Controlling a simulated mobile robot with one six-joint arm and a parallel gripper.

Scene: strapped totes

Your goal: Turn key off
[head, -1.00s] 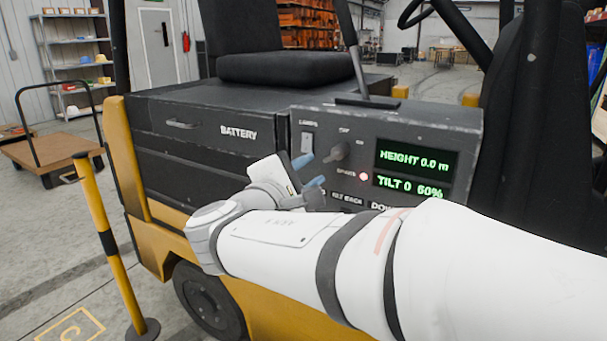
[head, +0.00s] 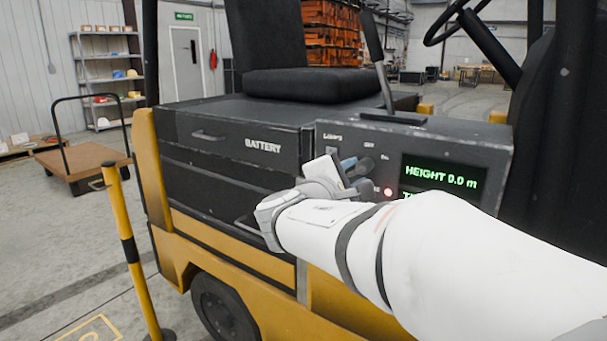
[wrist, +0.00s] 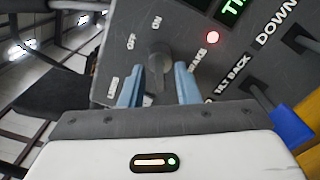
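The key switch is a dark grey knob (wrist: 159,58) on the grey control panel (wrist: 118,58), with OFF and ON labels beside it. In the head view the key (head: 367,163) is partly hidden by my gripper (head: 357,171). My gripper (wrist: 158,82) is open in the wrist view, with one blue finger on each side of the key's lower part. Whether the fingers touch it cannot be told. Which label the key points at is not clear. A red light (wrist: 213,37) is lit beside it.
A green-lettered display (head: 440,178) reads HEIGHT 0.0 m. A dark lever (head: 378,70) rises behind the panel. A lamp switch (head: 330,168) is left of the key. A yellow-black post (head: 128,250) and a flat cart (head: 85,160) stand at the left.

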